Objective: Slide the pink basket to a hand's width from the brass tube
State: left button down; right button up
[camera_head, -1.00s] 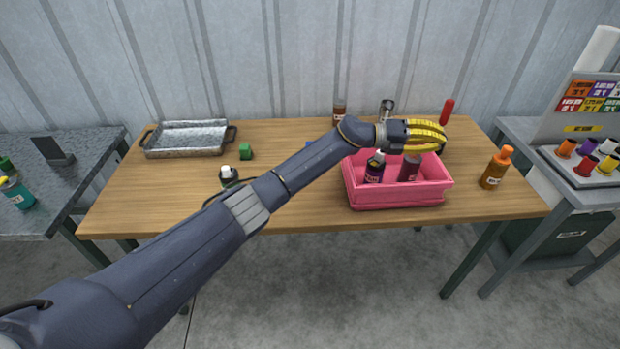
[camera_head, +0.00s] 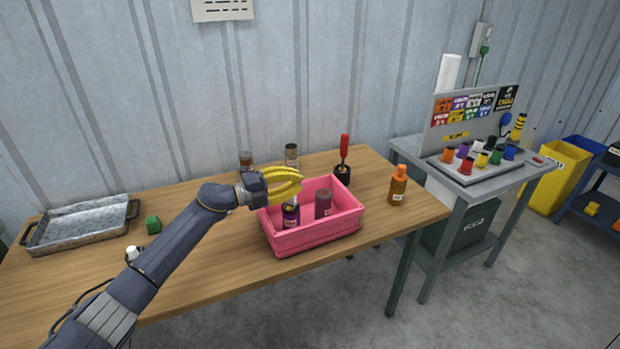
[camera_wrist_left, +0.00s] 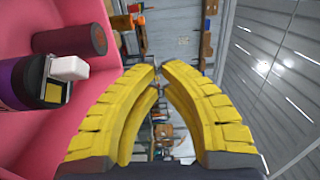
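The pink basket (camera_head: 318,235) stands upright near the front edge of the wooden table and also fills the left of the wrist view (camera_wrist_left: 110,125). It holds a dark bottle with a purple label (camera_head: 291,213) and a mauve-brown can (camera_head: 323,203). A small metallic cylinder (camera_head: 291,155) behind the basket may be the brass tube; I cannot tell for certain. My left gripper (camera_head: 298,182) is over the basket's back left part, its yellow fingers curved together. In the left wrist view the fingertips (camera_wrist_left: 160,67) nearly meet with nothing between them. My right gripper is out of view.
A brown jar (camera_head: 246,160) and a black cup with a red-handled tool (camera_head: 343,172) stand behind the basket. An orange bottle (camera_head: 397,187) stands to its right. A metal tray (camera_head: 80,236), green cube (camera_head: 153,224) and white-capped bottle (camera_head: 134,253) are at the left.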

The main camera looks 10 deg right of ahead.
pick_arm(q)
jog(key=v, duration=1.3)
jog(key=f, duration=1.5)
jog(key=shift+d, duration=0.4)
jog(key=shift+w+d, duration=0.15)
jog(key=shift+d, duration=0.3)
